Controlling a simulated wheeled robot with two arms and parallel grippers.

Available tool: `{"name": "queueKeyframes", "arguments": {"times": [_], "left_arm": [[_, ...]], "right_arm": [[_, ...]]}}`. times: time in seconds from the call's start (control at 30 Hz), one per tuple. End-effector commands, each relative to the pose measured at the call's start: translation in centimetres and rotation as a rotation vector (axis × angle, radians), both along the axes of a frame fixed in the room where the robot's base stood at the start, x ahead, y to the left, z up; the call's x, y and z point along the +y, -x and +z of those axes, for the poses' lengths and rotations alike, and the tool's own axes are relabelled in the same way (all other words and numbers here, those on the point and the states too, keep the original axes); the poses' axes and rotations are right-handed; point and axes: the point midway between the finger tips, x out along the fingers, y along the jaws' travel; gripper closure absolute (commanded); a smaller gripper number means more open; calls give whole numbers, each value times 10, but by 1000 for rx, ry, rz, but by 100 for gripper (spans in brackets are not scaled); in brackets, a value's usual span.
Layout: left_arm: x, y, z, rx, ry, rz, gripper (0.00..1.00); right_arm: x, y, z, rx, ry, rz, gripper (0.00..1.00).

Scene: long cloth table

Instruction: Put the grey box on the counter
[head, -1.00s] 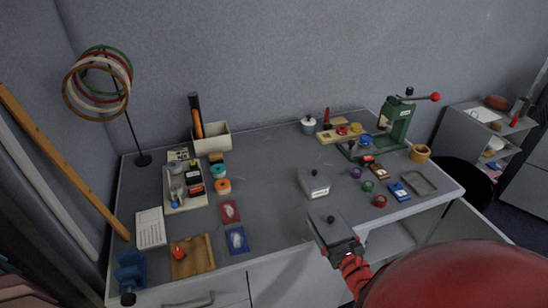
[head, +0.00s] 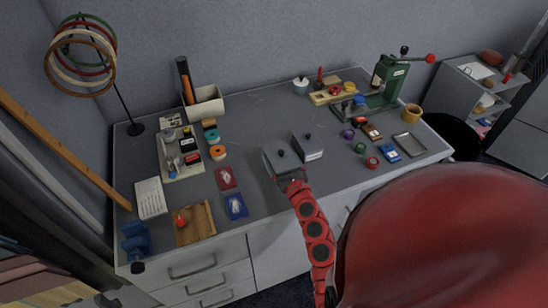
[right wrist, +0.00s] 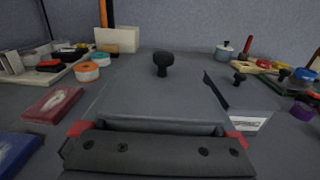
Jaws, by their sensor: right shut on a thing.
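My right gripper (head: 290,178) is shut on a grey box (head: 281,160) with a black knob on its lid. The box is at the middle of the grey counter (head: 262,108), beside a second grey lidded box (head: 309,148) that has a white label. I cannot tell whether the held box touches the counter top. In the right wrist view the held box (right wrist: 150,100) fills the middle, with red fingertips at its near corners. The labelled box (right wrist: 240,118) is close on its right. My left gripper is not in view.
A blue card (head: 236,206) and a red card (head: 226,177) lie left of the held box. A green press (head: 384,85) and a white bin (head: 206,105) stand at the back. The counter behind the boxes is clear.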

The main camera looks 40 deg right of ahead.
Motion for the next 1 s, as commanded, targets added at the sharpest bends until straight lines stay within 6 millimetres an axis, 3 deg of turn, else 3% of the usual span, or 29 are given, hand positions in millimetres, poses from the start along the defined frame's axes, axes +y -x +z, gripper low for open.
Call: {"name": "queueKeyframes", "arguments": {"times": [0.1,0.2,0.43,0.87,0.9,1.0], "left_arm": [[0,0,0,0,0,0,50],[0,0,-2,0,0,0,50],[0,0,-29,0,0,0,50],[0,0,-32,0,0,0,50],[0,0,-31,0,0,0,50],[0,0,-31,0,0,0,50]], "right_arm": [[3,-19,-1,-2,0,-3,77],[4,-24,-5,-1,-1,-2,77],[3,-24,-38,-1,-2,-7,77],[5,-24,-42,0,3,-2,77],[4,-24,-41,0,3,-3,1],[4,-24,-41,-1,2,-3,0]]}}
